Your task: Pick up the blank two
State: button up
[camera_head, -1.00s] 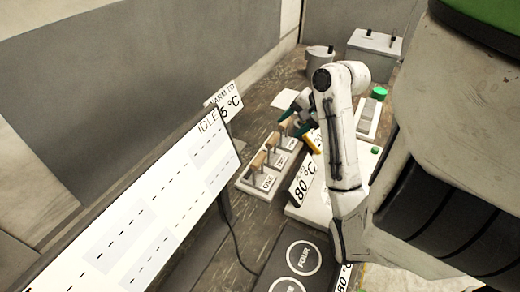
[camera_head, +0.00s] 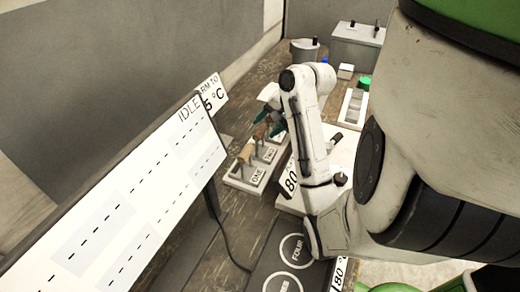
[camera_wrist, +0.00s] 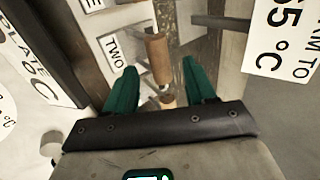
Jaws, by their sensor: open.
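The blank two (camera_head: 262,131) is a wooden-handled piece standing in a white rack (camera_head: 240,183), behind the piece at the ONE label. In the wrist view, a brown wooden handle (camera_wrist: 158,60) beside the TWO label (camera_wrist: 114,49) lies between the green fingers of my gripper (camera_wrist: 160,72). The fingers are apart, one on each side of the handle, with gaps showing. A second wooden part shows lower between them. In the head view my gripper (camera_head: 268,116) is over the rack's far end and partly hides what stands there. I cannot tell its exact height above the handle.
A large screen (camera_head: 140,190) reading IDLE stands left of the rack. A white block with an 80 °C sign (camera_head: 291,182) is close on the right. A dark pad with numbered circles (camera_head: 291,250) lies in front. A grey box (camera_head: 357,45) stands at the back.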

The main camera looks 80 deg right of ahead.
aim_at(262, 130)
jog(key=shift+x, duration=2.3)
jog(key=shift+a, duration=0.15)
jog(key=shift+c, duration=0.5)
grip_shut()
